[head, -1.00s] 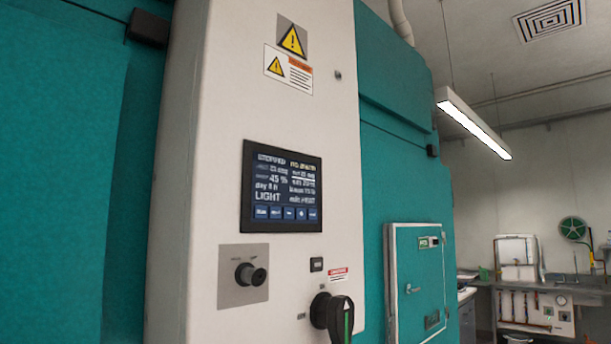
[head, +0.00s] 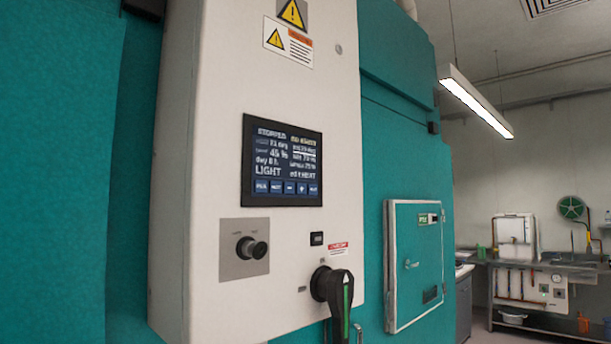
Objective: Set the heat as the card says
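The control panel (head: 215,90) is a tall pale cabinet front on the teal chamber. Its dark touch screen (head: 283,160) shows "STOPPED", a reading in degrees, a percentage, "LIGHT" and a line that seems to end in "HEAT"; the small digits are blurred. A row of blue buttons (head: 288,188) runs along the screen's bottom. Below are a black knob (head: 255,249) on a grey plate and a black rotary handle (head: 335,288) with a green stripe. No card can be made out. Neither of my grippers is in view.
Yellow warning labels (head: 293,14) sit at the panel's top. A small teal door (head: 417,262) with a white frame is to the right. Farther back are a steel bench (head: 540,262) with piping and a hanging lamp (head: 475,101). Open room lies between.

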